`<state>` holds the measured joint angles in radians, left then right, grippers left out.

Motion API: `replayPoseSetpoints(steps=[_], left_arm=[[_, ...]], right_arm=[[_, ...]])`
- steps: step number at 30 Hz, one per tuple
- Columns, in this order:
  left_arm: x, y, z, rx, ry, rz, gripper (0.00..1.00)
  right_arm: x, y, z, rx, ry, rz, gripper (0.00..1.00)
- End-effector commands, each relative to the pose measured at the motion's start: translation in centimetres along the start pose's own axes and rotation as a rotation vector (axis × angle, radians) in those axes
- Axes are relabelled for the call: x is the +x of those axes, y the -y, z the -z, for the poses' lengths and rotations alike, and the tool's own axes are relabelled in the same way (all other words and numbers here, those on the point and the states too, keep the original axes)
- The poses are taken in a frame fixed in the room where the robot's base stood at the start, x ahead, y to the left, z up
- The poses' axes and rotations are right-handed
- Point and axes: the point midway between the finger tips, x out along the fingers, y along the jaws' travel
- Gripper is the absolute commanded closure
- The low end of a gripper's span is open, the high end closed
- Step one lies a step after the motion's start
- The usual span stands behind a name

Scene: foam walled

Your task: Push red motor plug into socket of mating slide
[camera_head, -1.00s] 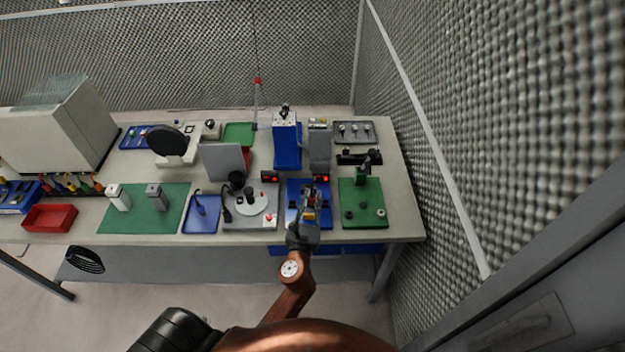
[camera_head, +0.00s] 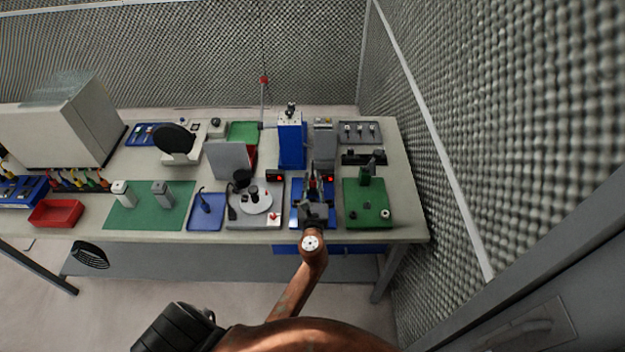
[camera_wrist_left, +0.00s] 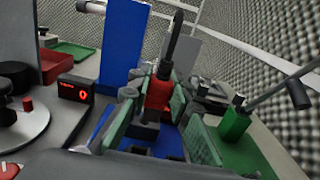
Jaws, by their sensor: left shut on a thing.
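The red motor plug (camera_wrist_left: 158,92), with a dark cable or rod rising from it, stands between the green-padded fingers of my left gripper (camera_wrist_left: 150,112) in the left wrist view. The gripper is shut on it. In the head view my left gripper (camera_head: 313,192) is over the blue base (camera_head: 297,222) of the mating slide at the table's front, and hides much of it. Dark grey blocks (camera_wrist_left: 145,130) of the slide show below the plug in the wrist view. The socket and any contact between it and the plug cannot be made out. My right gripper is not in view.
A small display with red digits (camera_wrist_left: 75,88) stands left of the slide. A round turntable fixture (camera_head: 256,203) is to its left and a green fixture (camera_head: 366,208) to its right. A tall blue box (camera_head: 291,145) stands behind. A foam wall (camera_head: 500,130) closes the right side.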

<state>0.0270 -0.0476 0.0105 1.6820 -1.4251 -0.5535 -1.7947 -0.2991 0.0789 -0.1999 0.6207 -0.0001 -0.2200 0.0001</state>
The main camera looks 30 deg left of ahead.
Motion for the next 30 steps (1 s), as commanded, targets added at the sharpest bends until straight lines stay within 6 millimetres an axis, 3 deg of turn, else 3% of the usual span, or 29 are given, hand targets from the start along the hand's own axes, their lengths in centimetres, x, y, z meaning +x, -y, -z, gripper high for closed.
replayPoseSetpoints(steps=[15,30], left_arm=[[0.0,-0.1,5.1,0.002,-0.001,-0.001,1.0],[0.0,0.0,5.5,0.001,0.0,0.0,1.0]], right_arm=[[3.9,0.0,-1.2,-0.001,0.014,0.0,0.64],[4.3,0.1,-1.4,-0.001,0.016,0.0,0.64]])
